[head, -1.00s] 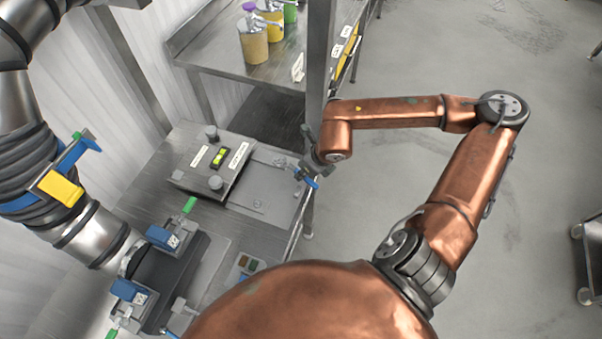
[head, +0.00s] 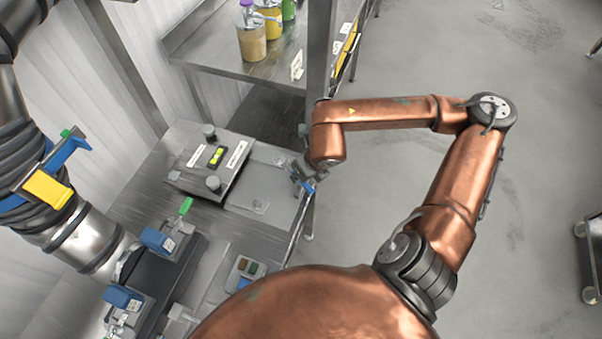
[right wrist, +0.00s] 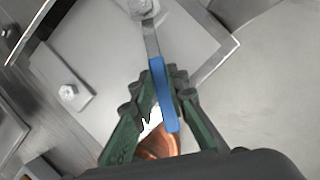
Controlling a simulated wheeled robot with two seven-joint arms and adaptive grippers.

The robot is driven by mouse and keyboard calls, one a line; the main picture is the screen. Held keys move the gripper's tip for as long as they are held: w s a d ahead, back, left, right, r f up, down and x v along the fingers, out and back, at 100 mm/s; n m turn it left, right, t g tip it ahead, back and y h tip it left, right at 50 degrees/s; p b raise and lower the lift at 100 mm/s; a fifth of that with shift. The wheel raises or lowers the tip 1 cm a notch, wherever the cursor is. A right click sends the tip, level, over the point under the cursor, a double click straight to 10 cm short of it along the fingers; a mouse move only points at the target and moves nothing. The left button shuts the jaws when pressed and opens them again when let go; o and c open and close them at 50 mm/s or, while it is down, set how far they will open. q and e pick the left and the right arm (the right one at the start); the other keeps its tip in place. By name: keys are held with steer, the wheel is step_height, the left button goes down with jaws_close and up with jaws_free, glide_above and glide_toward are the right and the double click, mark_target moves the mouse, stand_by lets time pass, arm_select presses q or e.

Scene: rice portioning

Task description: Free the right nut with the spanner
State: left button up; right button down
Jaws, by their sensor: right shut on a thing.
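My right gripper (head: 304,175) is at the right edge of a grey plate (head: 243,197). It is shut on the blue handle of a spanner (right wrist: 163,100). In the right wrist view the spanner's steel shank runs up to a nut (right wrist: 141,7) at the top edge of the picture. The jaw is at this nut, but I cannot tell how fully it is seated. A second nut (right wrist: 68,92) sits on a raised strip at the left, apart from the spanner. My left gripper is not in view.
A grey box (head: 208,165) with knobs and a yellow level stands left of the plate. Blue clamp-like fixtures (head: 158,240) and a silver hosed pipe (head: 95,240) fill the lower left. A shelf (head: 205,45) with bottles stands behind a post (head: 320,60). Open floor lies right.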

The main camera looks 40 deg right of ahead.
steer(key=shift+w+a+m+b, duration=0.1)
steer(key=shift+a+m+b, duration=0.35)
steer(key=shift+b, duration=0.1)
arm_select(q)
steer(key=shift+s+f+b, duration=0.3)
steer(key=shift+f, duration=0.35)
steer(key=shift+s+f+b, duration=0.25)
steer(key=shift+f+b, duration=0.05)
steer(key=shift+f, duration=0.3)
arm_select(e)
steer(key=shift+a+m+h, duration=0.4)
steer(key=shift+a+m, duration=0.15)
arm_select(q)
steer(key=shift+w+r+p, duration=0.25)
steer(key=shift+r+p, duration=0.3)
steer(key=shift+p, duration=0.05)
arm_select(e)
steer(key=shift+r, duration=1.25)
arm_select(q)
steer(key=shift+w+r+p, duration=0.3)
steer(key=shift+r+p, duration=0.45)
arm_select(e)
steer(key=shift+r, duration=1.9)
